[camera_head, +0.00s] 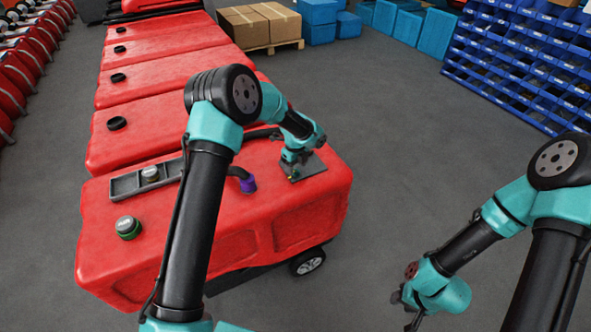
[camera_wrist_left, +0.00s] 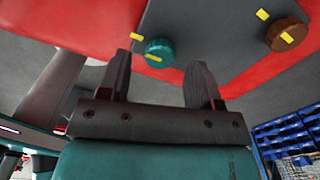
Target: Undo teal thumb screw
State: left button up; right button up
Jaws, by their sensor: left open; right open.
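The teal thumb screw (camera_wrist_left: 160,50) sits on a grey plate (camera_wrist_left: 210,25) on the red tank, with yellow marks on and beside it. A brown thumb screw (camera_wrist_left: 287,34) is on the same plate, to the right in the left wrist view. My left gripper (camera_head: 291,174) is at the plate (camera_head: 313,168) at the tank's right end. Its fingers are apart in the left wrist view (camera_wrist_left: 158,64), with the teal screw showing between their tips; I cannot tell whether they touch it. My right gripper (camera_head: 403,297) is open and empty over the floor, right of the tank.
The red tank (camera_head: 150,225) carries a green-ringed cap (camera_head: 128,227), a grey tray (camera_head: 127,186) with a cap, and a black hose with a purple collar (camera_head: 248,184). More red tanks (camera_head: 150,70) stand behind. Blue bin racks (camera_head: 520,60) are at the right. Floor between is clear.

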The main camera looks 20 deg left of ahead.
pick_arm(q)
jog(key=shift+f, duration=1.05)
jog(key=c, duration=0.9)
jog(key=shift+c, duration=0.2)
jog(key=shift+n, duration=0.3)
